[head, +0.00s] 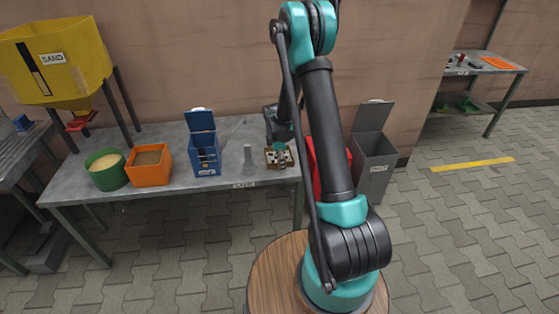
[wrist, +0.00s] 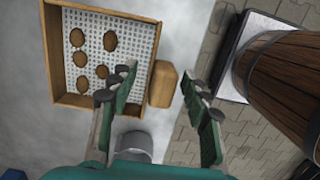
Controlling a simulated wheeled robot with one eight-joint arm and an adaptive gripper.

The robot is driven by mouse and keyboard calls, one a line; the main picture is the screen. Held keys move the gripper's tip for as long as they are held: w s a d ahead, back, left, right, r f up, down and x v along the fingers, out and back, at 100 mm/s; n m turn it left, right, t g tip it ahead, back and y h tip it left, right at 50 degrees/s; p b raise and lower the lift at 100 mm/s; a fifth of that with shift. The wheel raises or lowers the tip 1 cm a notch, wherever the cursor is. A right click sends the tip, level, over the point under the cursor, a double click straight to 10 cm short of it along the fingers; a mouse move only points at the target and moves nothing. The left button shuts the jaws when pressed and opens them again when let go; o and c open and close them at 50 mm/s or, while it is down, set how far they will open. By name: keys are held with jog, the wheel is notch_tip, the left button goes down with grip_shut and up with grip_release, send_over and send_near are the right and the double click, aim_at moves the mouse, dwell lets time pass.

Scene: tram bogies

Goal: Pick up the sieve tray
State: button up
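The sieve tray (wrist: 55,50) is a square wooden frame with a white perforated floor; several brown, roundish lumps lie in it. A short wooden handle block (wrist: 163,84) sticks out from its right side in the wrist view. My gripper (wrist: 158,78) is open, with one finger on each side of the handle in that view; the left finger overlaps the tray's edge. I cannot tell whether it touches. In the head view the tray (head: 288,163) sits at the right end of the grey table, partly hidden by my gripper (head: 281,152) above it.
A grey bottle-shaped object (head: 248,162) stands left of the tray. Further left are a blue box (head: 205,158), an orange box (head: 149,166) and a green tub (head: 106,172). A red bin (head: 316,165) and a grey bin (head: 374,165) stand off the table's right end.

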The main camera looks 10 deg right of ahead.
grip_shut()
